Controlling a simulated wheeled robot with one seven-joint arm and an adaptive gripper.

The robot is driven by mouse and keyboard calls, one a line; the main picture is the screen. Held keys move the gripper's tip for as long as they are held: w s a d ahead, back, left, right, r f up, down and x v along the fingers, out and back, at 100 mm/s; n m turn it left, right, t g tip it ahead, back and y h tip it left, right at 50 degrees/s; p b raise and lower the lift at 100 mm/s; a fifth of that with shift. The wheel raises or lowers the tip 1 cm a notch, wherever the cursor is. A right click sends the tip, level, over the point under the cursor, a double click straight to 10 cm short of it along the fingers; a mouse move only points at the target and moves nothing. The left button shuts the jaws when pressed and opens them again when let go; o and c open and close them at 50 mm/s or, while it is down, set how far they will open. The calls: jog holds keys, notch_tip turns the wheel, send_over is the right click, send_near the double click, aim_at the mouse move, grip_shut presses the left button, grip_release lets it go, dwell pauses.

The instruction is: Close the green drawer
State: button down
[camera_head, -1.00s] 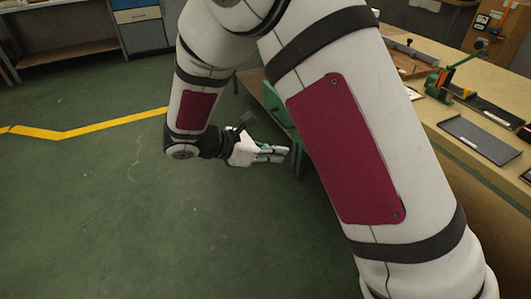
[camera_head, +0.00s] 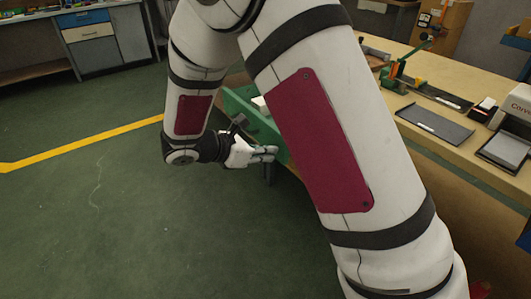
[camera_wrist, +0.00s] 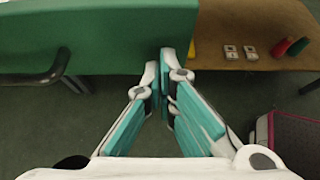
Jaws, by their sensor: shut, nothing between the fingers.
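The green drawer (camera_head: 254,118) stands out from the bench's left side in the head view, partly hidden behind my arm. Something white shows behind its front. In the wrist view its green front (camera_wrist: 95,35) fills the upper left, with a dark bar handle (camera_wrist: 40,77) along its lower edge. My gripper (camera_head: 272,153) is shut and empty, beside the drawer front. In the wrist view its fingertips (camera_wrist: 165,62) overlap the front's lower edge near its right end, to the right of the handle. I cannot tell whether they touch it.
The bench (camera_head: 470,65) on the right holds a dark tray (camera_head: 433,123) and a green-handled tool (camera_head: 400,72). A wooden surface (camera_wrist: 260,20) right of the drawer holds small tiles and red and green cones. Open green floor (camera_head: 90,220) lies to the left.

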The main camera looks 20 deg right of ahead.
jog(key=w+d, duration=0.2)
jog(key=d, duration=0.6)
jog(key=w+d, duration=0.2)
jog(key=d, duration=0.7)
jog(key=w+d+p, duration=0.1)
jog(key=w+d, duration=0.1)
jog(key=d, duration=0.6)
jog(key=shift+w+d, duration=0.3)
jog(key=shift+w, duration=0.1)
jog(key=shift+d, duration=0.3)
jog(key=shift+r, duration=0.1)
